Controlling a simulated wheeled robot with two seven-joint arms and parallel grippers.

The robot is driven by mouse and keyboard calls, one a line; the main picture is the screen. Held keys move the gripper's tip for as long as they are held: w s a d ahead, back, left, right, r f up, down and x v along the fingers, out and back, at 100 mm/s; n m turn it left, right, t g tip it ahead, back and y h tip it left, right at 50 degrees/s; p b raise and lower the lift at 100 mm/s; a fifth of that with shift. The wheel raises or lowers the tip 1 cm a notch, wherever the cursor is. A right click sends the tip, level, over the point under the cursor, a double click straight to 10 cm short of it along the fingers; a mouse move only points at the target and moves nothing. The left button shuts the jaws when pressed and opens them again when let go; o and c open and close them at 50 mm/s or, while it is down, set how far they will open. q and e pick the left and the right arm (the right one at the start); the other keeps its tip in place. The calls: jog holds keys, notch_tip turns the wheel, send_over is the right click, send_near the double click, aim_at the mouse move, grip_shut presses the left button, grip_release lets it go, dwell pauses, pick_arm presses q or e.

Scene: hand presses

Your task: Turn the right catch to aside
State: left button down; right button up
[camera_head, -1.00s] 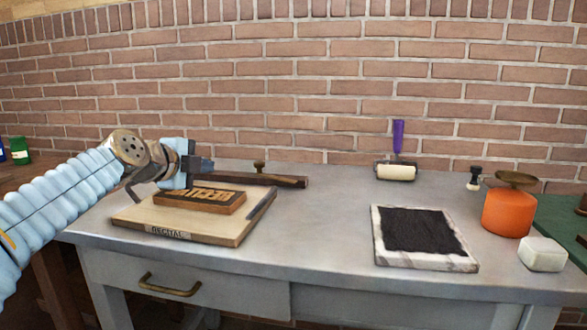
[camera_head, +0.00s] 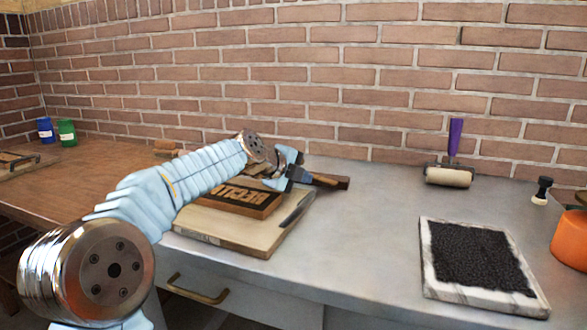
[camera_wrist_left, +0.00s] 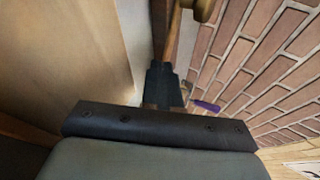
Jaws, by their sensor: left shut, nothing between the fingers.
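The press is a pale wooden bed (camera_head: 225,230) with a dark-lettered type block (camera_head: 240,198) on it. A dark strip (camera_head: 297,208) runs along its right edge, and a dark wooden bar (camera_head: 335,182) sticks out behind. I cannot tell for sure which part is the right catch. My left gripper (camera_head: 301,174) is shut and empty above the back right corner of the bed, partly covering the bar. In the left wrist view its closed fingertips (camera_wrist_left: 162,72) point along a wooden bar (camera_wrist_left: 166,32), with a brass knob (camera_wrist_left: 205,9) just beyond. Contact is unclear.
A purple-handled roller (camera_head: 450,165), a small stamp (camera_head: 542,190), an inked slab (camera_head: 478,262) and an orange pot (camera_head: 572,240) stand to the right. The grey tabletop (camera_head: 375,225) between press and slab is clear. Blue (camera_head: 45,130) and green (camera_head: 67,132) jars stand far left.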

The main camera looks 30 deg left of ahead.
aim_at(318, 179)
pick_arm(q)
jog(key=shift+x, duration=1.2)
jog(key=shift+w+d+f+b, duration=0.2)
jog(key=shift+w+d+b, duration=0.15)
jog(key=shift+b, duration=0.2)
jog(key=shift+w+r, duration=0.1)
jog(key=shift+w, duration=0.1)
jog(key=shift+r, duration=0.15)
jog(key=shift+s, duration=0.15)
